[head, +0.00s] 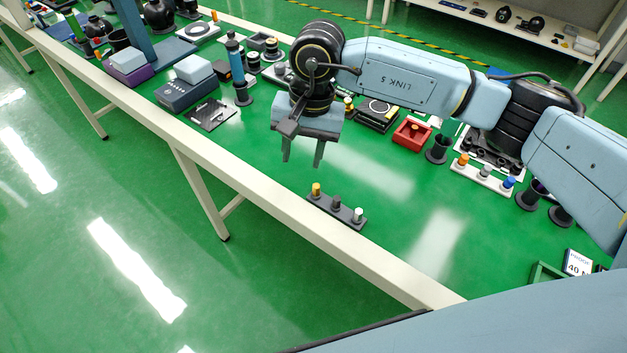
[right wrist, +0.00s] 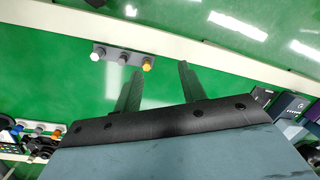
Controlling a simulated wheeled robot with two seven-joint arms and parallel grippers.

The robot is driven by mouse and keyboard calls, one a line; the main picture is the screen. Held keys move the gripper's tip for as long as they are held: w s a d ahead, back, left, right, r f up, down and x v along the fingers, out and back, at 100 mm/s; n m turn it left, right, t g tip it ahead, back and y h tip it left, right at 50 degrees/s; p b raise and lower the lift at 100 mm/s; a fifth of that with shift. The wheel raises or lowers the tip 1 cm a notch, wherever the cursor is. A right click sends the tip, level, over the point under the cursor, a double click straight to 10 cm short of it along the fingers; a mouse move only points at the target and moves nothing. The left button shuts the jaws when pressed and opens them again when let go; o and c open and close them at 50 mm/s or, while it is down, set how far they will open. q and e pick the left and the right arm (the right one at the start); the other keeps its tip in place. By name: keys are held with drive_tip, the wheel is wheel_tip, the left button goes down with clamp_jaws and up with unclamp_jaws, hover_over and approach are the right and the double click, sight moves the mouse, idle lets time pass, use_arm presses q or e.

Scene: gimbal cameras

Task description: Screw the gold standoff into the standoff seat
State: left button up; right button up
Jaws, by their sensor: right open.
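The gold standoff (head: 316,189) stands upright at the left end of a small dark grey rack (head: 326,206) near the table's front edge. A grey and a white standoff stand beside it on the same rack. My right gripper (head: 302,163) is open and empty, fingers pointing down, above the table and apart from the gold standoff. In the right wrist view the gold standoff (right wrist: 147,65) shows between the finger lines, close to the left fingertip; the open right gripper (right wrist: 160,68) holds nothing. I cannot tell which thing is the standoff seat. My left gripper is not in view.
A strip with orange, white and blue caps (head: 484,178) and a red tray (head: 411,134) lie to the right. A dark plate (head: 211,114) and a blue-grey box (head: 187,93) lie to the left. The green tabletop around the rack is clear.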

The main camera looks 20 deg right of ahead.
drive_tip(key=w+d+h, duration=0.2)
drive_tip(key=d, duration=0.1)
hover_over(316, 186)
wheel_tip(316, 186, down, 7)
drive_tip(key=shift+s+d+r, duration=0.1)
drive_tip(key=shift+d+r, duration=0.05)
drive_tip(key=shift+f, duration=3)
drive_tip(key=shift+c, duration=0.4)
clamp_jaws()
